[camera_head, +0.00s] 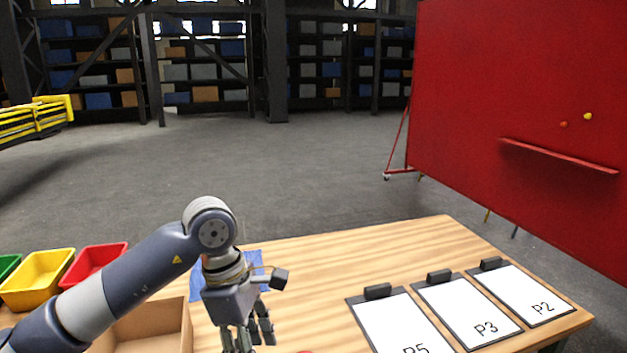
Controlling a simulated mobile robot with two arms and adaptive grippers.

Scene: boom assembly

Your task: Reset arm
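My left arm comes in from the left and bends down over the wooden table. Its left gripper (250,340) points down above the table, just right of an open cardboard box. Its fingers look spread apart with nothing visible between them, though the tips are close to the lower picture edge. My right gripper is not in view.
The table (420,240) carries the cardboard box (165,325), a blue cloth-like piece (200,288) partly behind my arm, and clipboards P5 (398,325), P3 (470,312) and P2 (525,294). Yellow (38,275) and red (92,262) bins stand left. A red board (520,110) stands behind.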

